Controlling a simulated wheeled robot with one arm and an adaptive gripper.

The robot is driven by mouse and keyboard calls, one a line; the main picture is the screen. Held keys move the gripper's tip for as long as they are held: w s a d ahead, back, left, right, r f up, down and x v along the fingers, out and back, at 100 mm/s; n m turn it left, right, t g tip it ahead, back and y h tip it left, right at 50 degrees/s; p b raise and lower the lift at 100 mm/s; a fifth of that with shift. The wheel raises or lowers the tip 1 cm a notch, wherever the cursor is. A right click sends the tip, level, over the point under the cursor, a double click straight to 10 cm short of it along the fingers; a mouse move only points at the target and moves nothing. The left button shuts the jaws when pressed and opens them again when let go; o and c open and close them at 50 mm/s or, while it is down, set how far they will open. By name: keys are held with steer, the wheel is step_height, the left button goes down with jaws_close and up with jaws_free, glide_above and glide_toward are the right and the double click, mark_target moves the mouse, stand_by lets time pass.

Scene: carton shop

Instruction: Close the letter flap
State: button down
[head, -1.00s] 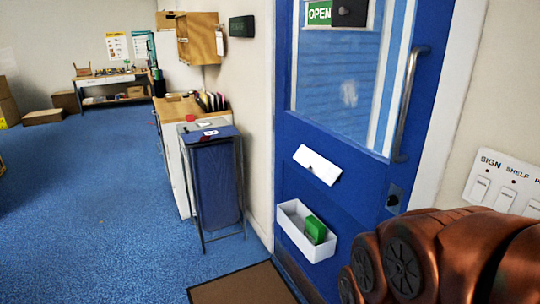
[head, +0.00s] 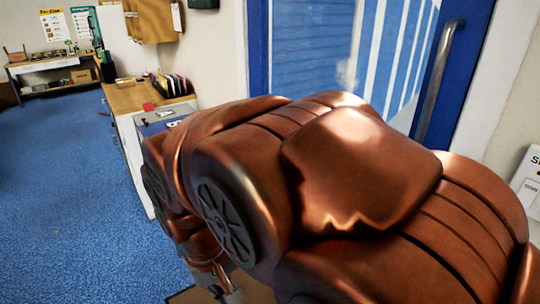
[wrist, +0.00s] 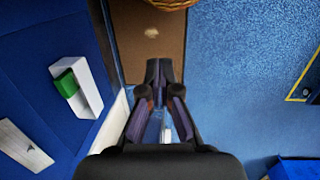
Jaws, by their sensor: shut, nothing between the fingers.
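The white letter flap (wrist: 22,144) is on the blue door (wrist: 40,48) at the lower left of the wrist view. It looks like a pale slab with a small dark mark; how far it stands out from the door is hard to tell. In the head view my copper arm hides it. My gripper (wrist: 164,64) is shut and empty in the wrist view, pointing towards the brown mat, to the right of the flap and apart from it.
The door's handle (head: 438,75) stands at the right.

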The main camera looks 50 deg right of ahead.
steer(key=w+d+r+m+h+b, duration=0.25)
steer(key=w+d+m, duration=0.45)
steer(key=d, duration=0.7)
steer(key=w+d+r+m+g+h+b, duration=0.1)
steer(key=w+d+r+m+h, duration=0.15)
steer(key=w+d+m, duration=0.8)
steer(key=w+d+r+h+b, duration=0.1)
steer(key=w+d+h+b, duration=0.3)
steer(key=d, duration=1.3)
steer(key=w+p+x, duration=0.2)
steer(key=p+x, duration=0.3)
steer(key=x, duration=0.9)
steer(key=shift+s+d+f, duration=0.15)
steer(key=shift+s+d, duration=0.05)
steer(key=shift+d, duration=0.05)
steer(key=shift+f+b, duration=0.2)
steer(key=shift+b, duration=0.35)
